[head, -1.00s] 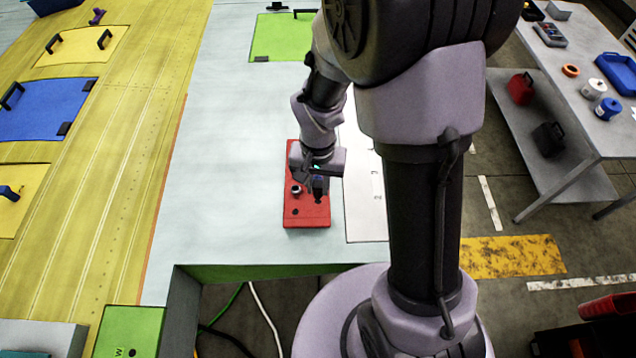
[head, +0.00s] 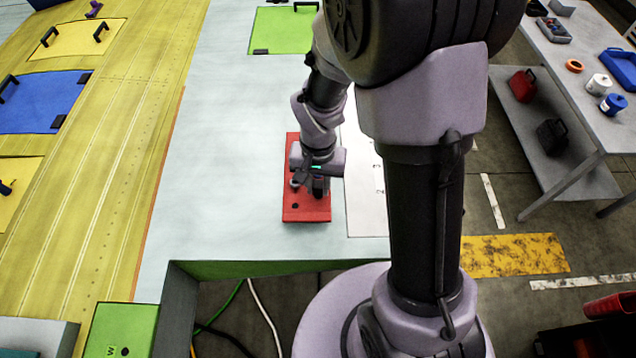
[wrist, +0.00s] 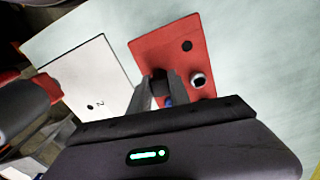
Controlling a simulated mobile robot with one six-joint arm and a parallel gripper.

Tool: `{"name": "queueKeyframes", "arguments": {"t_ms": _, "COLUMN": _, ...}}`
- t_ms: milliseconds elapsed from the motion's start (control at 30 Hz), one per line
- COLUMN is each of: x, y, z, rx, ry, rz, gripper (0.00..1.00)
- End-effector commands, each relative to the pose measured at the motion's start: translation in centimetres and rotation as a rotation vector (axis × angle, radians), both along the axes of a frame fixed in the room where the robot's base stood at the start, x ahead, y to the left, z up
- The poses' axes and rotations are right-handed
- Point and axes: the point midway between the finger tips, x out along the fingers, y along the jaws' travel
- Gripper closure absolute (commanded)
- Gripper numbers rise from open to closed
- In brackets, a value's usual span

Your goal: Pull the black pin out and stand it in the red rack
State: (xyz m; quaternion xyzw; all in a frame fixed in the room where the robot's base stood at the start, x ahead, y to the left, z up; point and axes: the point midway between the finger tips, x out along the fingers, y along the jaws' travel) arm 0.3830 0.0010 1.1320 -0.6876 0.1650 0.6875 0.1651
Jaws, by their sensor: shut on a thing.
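The red rack (head: 308,213) lies flat on the pale table. It also shows in the wrist view (wrist: 165,47). A dark round hole (wrist: 187,46) is in its top, and a pale-rimmed round piece with a dark centre (wrist: 199,80) stands beside my fingers. My gripper (wrist: 163,84) is right over the rack, shut on a dark piece between its fingertips, which I take for the black pin (wrist: 158,73). A small blue bit shows between the fingers. The pin is mostly hidden; I cannot tell whether its lower end is in a hole or just above the rack.
A white plate (head: 366,205) with markings lies right of the rack. The pale table left of the rack is clear (head: 220,180). A green panel (head: 283,32) with black handles lies at the back. A yellow panelled surface runs along the left.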

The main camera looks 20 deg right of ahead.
Motion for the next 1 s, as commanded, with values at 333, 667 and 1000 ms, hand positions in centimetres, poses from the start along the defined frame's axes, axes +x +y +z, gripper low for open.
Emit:
{"name": "queueKeyframes", "arguments": {"t_ms": 333, "x": 0.0, "y": 0.0, "z": 0.1, "rx": 0.000, "ry": 0.000, "rz": 0.000, "gripper": 0.52}}
{"name": "queueKeyframes", "arguments": {"t_ms": 667, "x": 0.1, "y": 0.0, "z": 1.4, "rx": 0.000, "ry": -0.002, "rz": 0.000, "gripper": 0.52}}
{"name": "queueKeyframes", "arguments": {"t_ms": 1000, "x": 0.1, "y": 0.0, "z": 12.0, "rx": 0.000, "ry": -0.007, "rz": 0.000, "gripper": 0.52}}
